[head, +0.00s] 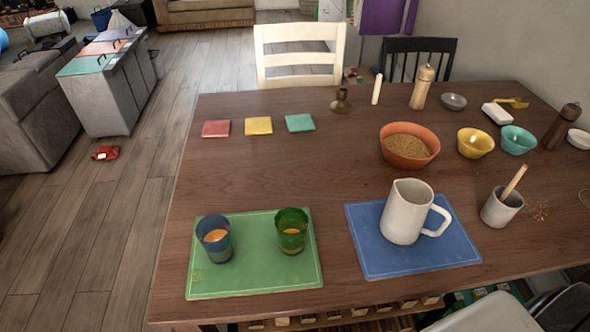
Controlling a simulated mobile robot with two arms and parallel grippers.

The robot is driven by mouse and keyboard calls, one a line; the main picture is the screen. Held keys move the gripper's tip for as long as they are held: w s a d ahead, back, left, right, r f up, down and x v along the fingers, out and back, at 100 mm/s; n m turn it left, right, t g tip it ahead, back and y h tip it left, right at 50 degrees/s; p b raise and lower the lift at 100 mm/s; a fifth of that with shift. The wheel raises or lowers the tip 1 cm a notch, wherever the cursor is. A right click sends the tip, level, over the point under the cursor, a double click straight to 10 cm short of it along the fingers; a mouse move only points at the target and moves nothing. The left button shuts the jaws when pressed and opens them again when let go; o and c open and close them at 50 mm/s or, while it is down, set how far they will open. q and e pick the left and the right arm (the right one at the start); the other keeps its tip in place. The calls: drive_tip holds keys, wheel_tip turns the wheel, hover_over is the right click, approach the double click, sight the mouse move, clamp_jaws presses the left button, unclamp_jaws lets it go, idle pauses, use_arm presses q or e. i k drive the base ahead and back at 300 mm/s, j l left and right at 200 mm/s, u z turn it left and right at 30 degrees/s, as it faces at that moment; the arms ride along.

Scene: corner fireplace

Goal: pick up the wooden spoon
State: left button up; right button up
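A light wooden handle (515,180) leans up and to the right out of a grey-white cup (501,210) at the right of the dark wooden table. It looks like the wooden spoon. Its lower end is hidden inside the cup, so I cannot see a spoon bowl. Neither of my grippers shows in the head view.
Left of the cup, a white pitcher (404,212) stands on a blue mat (377,258). Behind are an orange bowl of brown grains (409,147), a yellow bowl (475,143) and a teal bowl (518,140). Two tumblers stand on a green mat (253,274).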

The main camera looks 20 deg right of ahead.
sight(524, 168)
drive_tip(key=k+j+z, duration=0.1)
drive_tip(key=z, duration=1.9)
drive_tip(key=k+l, duration=0.05)
drive_tip(key=l, duration=0.1)
